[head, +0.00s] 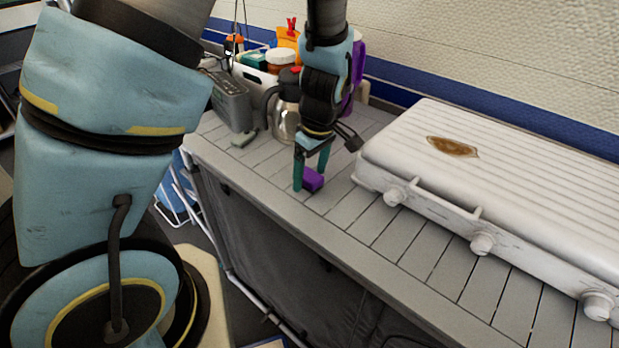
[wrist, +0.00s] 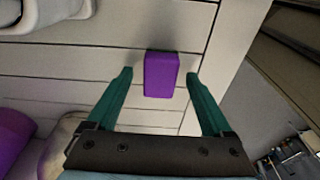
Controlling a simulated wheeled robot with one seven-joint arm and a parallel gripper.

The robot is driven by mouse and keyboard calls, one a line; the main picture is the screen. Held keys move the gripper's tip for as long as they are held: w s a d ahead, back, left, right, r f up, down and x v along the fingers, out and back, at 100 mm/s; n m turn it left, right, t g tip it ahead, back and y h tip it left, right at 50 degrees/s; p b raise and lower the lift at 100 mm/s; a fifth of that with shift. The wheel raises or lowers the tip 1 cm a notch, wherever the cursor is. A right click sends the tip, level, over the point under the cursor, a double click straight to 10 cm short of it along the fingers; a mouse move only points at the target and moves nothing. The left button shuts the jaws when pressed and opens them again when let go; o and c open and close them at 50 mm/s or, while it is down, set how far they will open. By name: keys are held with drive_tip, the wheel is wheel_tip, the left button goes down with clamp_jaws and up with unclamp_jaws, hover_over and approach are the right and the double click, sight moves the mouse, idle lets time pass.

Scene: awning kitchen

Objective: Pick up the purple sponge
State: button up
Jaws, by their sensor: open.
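The purple sponge (head: 313,180) is a small block lying on the grey slatted table near its front edge. In the wrist view the sponge (wrist: 161,74) sits ahead of and between my fingertips, with a gap on either side. My gripper (head: 311,178) points down over the table at the sponge, and one finger partly covers it in the head view. In the wrist view my gripper (wrist: 160,78) has its two green fingers spread apart with nothing pressed between them.
A closed white camp stove (head: 500,180) with knobs stands on the table right of my gripper. A steel kettle (head: 284,118), a grey radio (head: 229,100) and a white bin (head: 252,79) stand behind and left. Bare slats (head: 400,250) run along the front edge.

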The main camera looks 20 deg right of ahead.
clamp_jaws()
idle(0.8)
